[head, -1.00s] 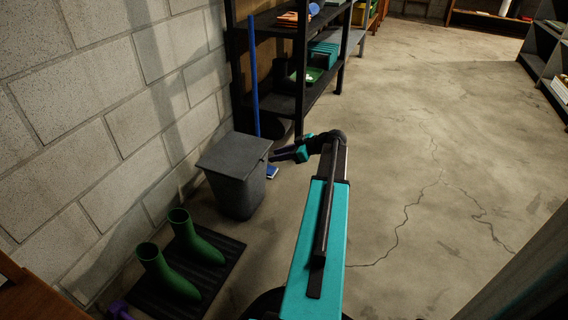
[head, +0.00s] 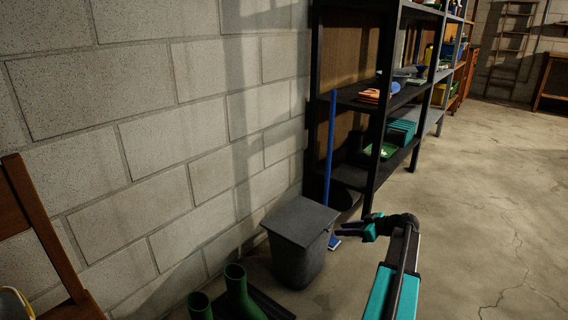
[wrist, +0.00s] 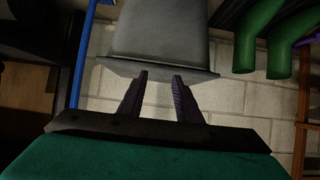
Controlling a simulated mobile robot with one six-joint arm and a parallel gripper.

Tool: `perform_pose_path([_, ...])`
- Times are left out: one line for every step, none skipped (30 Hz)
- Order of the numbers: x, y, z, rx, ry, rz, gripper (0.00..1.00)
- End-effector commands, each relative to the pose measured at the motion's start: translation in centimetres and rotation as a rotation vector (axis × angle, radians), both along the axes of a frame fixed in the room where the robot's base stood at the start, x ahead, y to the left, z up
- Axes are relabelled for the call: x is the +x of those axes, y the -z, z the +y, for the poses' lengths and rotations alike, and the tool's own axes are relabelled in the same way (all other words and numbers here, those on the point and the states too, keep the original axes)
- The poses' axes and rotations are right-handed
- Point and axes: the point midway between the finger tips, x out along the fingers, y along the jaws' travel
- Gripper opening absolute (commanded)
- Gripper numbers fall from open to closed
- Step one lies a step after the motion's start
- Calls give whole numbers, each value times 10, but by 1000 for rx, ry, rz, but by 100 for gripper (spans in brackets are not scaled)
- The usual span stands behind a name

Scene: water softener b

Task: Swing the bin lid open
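The bin (head: 297,265) is a dark grey tapered box on the floor against the block wall. Its flat grey lid (head: 300,218) lies shut on top in the head view. My gripper (head: 342,236) is just right of the bin, near the lid's right edge. In the wrist view the bin (wrist: 165,38) appears upside down, with the lid's rim (wrist: 108,66) across its lower end. There my gripper (wrist: 160,76) shows two dark fingers spread apart, empty, with their tips over the rim. I cannot tell whether they touch it.
A dark shelf unit (head: 362,103) stands behind the bin, with a blue pole (head: 330,145) leaning beside it. Green boots (head: 240,290) stand on a dark mat in front. A wooden chair-like frame (head: 45,235) is at left. The floor (head: 490,200) at right is clear.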

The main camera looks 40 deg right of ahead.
Motion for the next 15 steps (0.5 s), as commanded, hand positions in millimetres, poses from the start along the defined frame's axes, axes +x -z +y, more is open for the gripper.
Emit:
perform_pose_path([5, 4, 1, 0, -1, 0, 31])
perform_pose_path([7, 5, 1, 0, -1, 0, 31])
perform_pose_path([10, 7, 2, 0, -1, 0, 31])
perform_pose_path([13, 9, 3, 1, -2, 0, 31])
perform_pose_path([15, 10, 4, 1, -2, 0, 31])
perform_pose_path([19, 12, 5, 1, -2, 0, 31])
perform_pose_path([21, 13, 5, 0, -1, 0, 31])
perform_pose_path([23, 15, 6, 0, -1, 0, 31])
perform_pose_path([27, 17, 6, 0, 0, 0, 31])
perform_pose_path([29, 18, 7, 0, 0, 0, 31])
perform_pose_path([32, 20, 7, 0, -1, 0, 31])
perform_pose_path([35, 22, 8, 0, -1, 0, 31])
perform_pose_path([38, 23, 9, 0, -1, 0, 31])
perform_pose_path([40, 24, 10, 0, -1, 0, 31])
perform_pose_path([43, 26, 10, 0, 0, 0, 31])
